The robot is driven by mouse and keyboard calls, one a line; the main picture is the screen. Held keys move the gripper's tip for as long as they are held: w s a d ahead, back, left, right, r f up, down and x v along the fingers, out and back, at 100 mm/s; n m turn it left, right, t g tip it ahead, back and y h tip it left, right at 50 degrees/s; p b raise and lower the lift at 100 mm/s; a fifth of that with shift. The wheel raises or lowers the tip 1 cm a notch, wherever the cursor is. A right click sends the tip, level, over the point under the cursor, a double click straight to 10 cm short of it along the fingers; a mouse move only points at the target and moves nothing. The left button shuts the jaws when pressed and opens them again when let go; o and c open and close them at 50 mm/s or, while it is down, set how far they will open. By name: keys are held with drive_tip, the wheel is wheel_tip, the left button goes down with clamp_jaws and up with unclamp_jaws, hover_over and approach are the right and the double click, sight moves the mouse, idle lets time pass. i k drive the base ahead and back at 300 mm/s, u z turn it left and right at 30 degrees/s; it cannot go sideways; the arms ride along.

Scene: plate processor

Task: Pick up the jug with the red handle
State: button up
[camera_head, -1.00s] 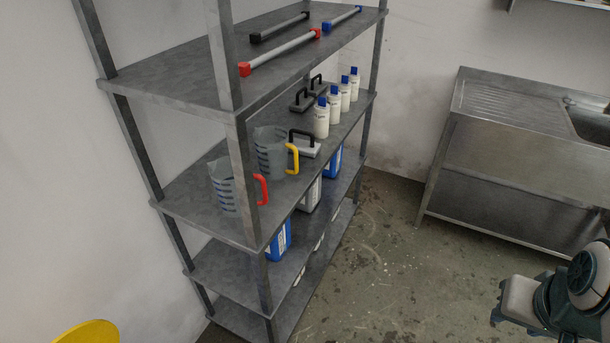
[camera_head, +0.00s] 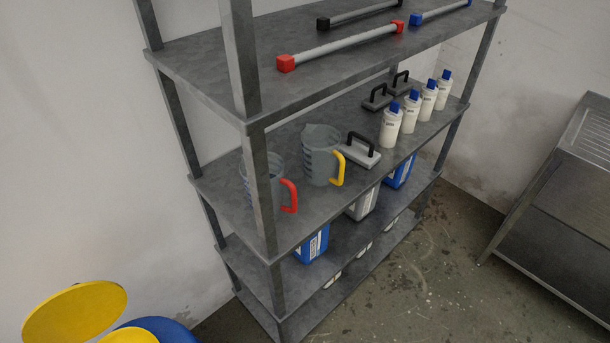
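The jug with the red handle (camera_head: 289,195) stands upright on the middle shelf of the grey metal rack, near its left front corner. It is a grey, see-through jug with dark markings, and the front post of the rack hides part of its body. Its red handle sticks out to the right of the post. A similar jug with a yellow handle (camera_head: 320,155) stands just to its right and farther back. My gripper is not in view.
The shelf (camera_head: 345,193) also holds black-handled tools (camera_head: 361,150) and several white bottles with blue caps (camera_head: 391,125). Bars with coloured ends (camera_head: 340,46) lie on the shelf above. Yellow round objects (camera_head: 75,312) are at lower left. A steel sink unit (camera_head: 565,205) stands right; floor between is clear.

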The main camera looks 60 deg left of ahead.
sight(276, 164)
drive_tip(key=i, duration=0.55)
drive_tip(key=u, duration=3.35)
drive_tip(key=i, duration=0.5)
